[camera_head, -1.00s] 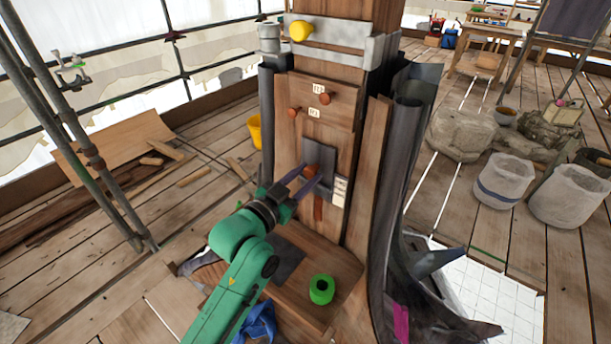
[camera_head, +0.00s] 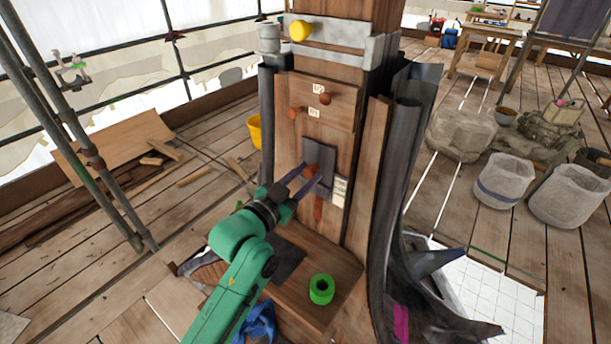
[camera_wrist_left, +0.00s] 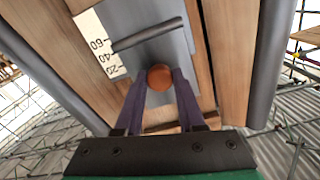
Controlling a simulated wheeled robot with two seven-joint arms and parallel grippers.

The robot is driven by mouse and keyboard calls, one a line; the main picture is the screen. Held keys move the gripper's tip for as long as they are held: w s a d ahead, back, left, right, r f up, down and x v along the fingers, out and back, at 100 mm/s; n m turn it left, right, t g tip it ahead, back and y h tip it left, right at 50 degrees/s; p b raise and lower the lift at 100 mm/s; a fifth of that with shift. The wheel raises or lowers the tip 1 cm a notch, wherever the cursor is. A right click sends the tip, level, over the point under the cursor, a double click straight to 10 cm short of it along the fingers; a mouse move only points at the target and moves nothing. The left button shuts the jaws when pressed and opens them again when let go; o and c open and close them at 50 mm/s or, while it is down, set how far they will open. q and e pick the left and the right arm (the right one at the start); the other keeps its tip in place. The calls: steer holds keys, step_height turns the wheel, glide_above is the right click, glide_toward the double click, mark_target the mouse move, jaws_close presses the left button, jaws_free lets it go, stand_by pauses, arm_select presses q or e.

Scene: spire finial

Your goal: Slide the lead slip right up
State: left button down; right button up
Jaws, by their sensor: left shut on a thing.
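The lead slip (camera_head: 326,157) is a grey sheet upright against the wooden post face, and it also shows in the left wrist view (camera_wrist_left: 172,48). It has an orange-brown round knob (camera_wrist_left: 160,78) at its lower part and a dark bar across it above the knob. My left gripper (camera_head: 312,173) is shut on the knob, one dark finger on each side, as the left wrist view shows (camera_wrist_left: 160,88). A white marked scale (camera_head: 340,191) stands beside the slip. The fingers hide part of the slip. My right gripper is not in view.
Two brown pegs (camera_head: 325,98) with small labels stick out above the slip. Dark sheet metal (camera_head: 405,150) flanks the post on the right. A green ring-shaped roll (camera_head: 321,289) sits on the wooden base below. A yellow bucket (camera_head: 254,131) stands behind the post at left.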

mark_target(317, 150)
arm_select(q)
steer(key=shift+f, duration=0.1)
step_height(317, 150, up, 5)
steer(key=p, duration=0.4)
steer(key=shift+r, duration=0.2)
steer(key=c, duration=0.5)
jaws_free()
steer(key=shift+f, duration=0.15)
steer(key=shift+a+f, duration=0.1)
